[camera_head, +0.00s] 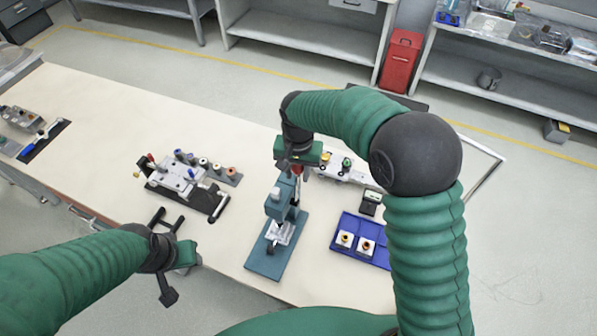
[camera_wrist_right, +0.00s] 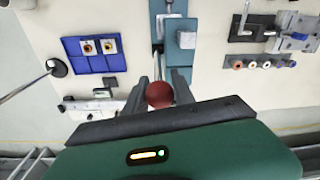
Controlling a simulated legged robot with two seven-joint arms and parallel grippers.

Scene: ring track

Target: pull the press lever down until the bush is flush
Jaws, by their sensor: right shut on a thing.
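The press (camera_head: 265,262) is a teal stand with a base plate, a column and a silver fixture (camera_head: 281,233) on the base; it also shows in the right wrist view (camera_wrist_right: 180,55). The press lever ends in a dark red ball knob (camera_wrist_right: 159,95), seen between the fingers of my right gripper (camera_wrist_right: 163,90). My right gripper (camera_head: 297,170) is shut on the knob, above the press's top. In the head view its fingers and the lever are largely hidden. My left gripper (camera_head: 167,220) is open and empty at the table's near edge. I cannot make out whether the bush is flush.
A blue tray (camera_head: 346,222) with brass-centred white blocks sits right of the press. A pale fixture (camera_head: 344,175) stands behind. Bare tabletop (camera_head: 110,140) lies at the far left.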

